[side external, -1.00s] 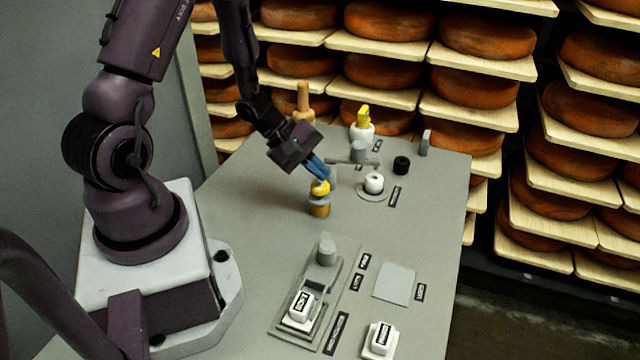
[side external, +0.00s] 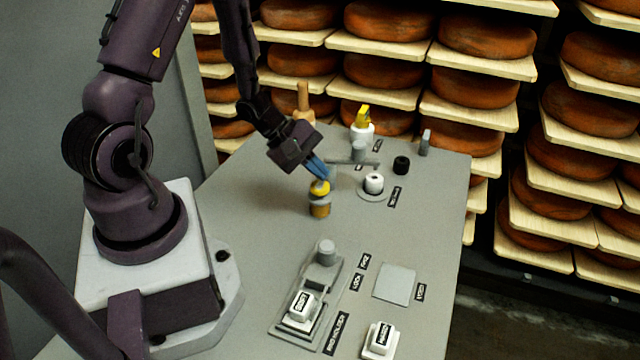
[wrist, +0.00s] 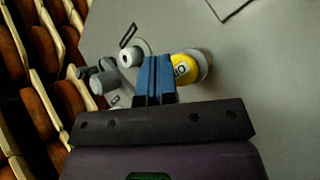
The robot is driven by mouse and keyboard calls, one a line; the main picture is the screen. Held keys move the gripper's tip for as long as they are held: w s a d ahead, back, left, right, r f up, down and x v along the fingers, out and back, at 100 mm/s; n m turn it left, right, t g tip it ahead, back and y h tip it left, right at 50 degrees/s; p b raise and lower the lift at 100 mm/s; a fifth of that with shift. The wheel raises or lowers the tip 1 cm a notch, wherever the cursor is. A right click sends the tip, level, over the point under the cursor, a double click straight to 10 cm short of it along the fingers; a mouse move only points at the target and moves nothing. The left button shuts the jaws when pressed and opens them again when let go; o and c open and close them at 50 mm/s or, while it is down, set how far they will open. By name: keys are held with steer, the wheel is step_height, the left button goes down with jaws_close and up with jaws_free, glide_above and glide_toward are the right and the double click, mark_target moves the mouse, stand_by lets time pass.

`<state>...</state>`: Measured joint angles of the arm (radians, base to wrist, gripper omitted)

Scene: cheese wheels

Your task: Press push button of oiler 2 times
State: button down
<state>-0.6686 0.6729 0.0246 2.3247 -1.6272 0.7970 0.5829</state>
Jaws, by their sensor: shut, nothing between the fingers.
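The oiler (side external: 320,209) is a small upright brass-coloured body with a grey collar and a round yellow push button (side external: 320,187) on top. It stands on the grey table, left of the table's middle. My gripper (side external: 325,176) is tilted down from the upper left, its blue fingers together and empty. The fingertips are right at the top of the yellow button; I cannot tell whether they touch it. In the wrist view, the yellow button (wrist: 185,69) shows just right of the closed fingers (wrist: 154,62), which may cover part of it.
A white round knob (side external: 374,183) and a black knob (side external: 401,165) stand right of the oiler. A yellow-topped white fitting (side external: 362,128) and a wooden peg (side external: 304,103) are behind. A latch panel (side external: 322,277) and a white labelled block (side external: 380,341) lie in front. Cheese shelves line the back.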

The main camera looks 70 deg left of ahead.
mark_target(318, 186)
steer(key=shift+f, duration=0.15)
stand_by(0.3)
steer(key=shift+f, duration=0.25)
steer(key=shift+f, duration=0.9)
stand_by(0.8)
steer(key=shift+r, duration=1.35)
steer(key=shift+r, duration=2.5)
stand_by(0.4)
